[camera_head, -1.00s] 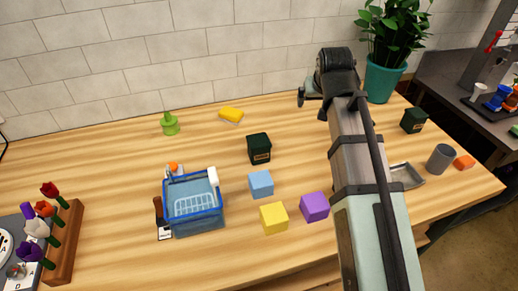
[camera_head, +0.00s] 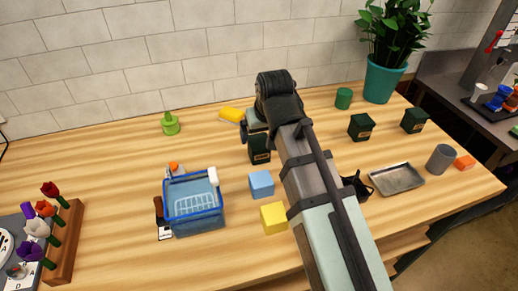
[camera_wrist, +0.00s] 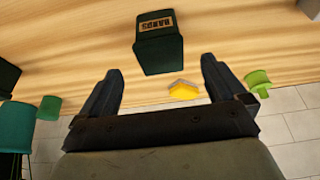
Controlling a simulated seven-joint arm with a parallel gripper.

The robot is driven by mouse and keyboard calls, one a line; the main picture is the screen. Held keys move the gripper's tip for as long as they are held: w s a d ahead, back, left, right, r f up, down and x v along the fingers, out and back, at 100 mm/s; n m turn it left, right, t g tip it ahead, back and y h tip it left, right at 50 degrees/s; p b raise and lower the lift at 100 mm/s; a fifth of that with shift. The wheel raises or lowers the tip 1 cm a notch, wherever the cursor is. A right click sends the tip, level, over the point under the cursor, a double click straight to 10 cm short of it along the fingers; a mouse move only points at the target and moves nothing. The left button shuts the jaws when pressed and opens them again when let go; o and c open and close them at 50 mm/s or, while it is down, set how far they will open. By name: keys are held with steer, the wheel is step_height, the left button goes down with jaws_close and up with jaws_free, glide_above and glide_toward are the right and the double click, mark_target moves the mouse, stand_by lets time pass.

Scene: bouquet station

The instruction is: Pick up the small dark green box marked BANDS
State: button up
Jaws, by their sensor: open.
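The small dark green box marked BANDS (camera_wrist: 158,52) shows in the wrist view, its label upside down, ahead of my gripper (camera_wrist: 161,66) and roughly between the two finger directions. My fingers are spread apart with nothing held between them. In the head view the same box (camera_head: 260,156) stands left of centre on the table, its upper part partly covered by my gripper (camera_head: 247,128). I cannot tell the exact gap between fingertips and box. Two similar dark green boxes, one (camera_head: 361,127) and another (camera_head: 414,121), stand to the right; their labels are unreadable.
A blue basket (camera_head: 195,205), a blue cube (camera_head: 262,184) and a yellow cube (camera_head: 273,217) stand in front. A green cylinder (camera_head: 343,98), plant pot (camera_head: 382,80) and metal tray (camera_head: 397,178) are right.

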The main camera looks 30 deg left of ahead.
mark_target(258, 146)
steer(key=shift+x, duration=4.8)
steer(key=c, duration=1.1)
steer(key=shift+r, duration=0.2)
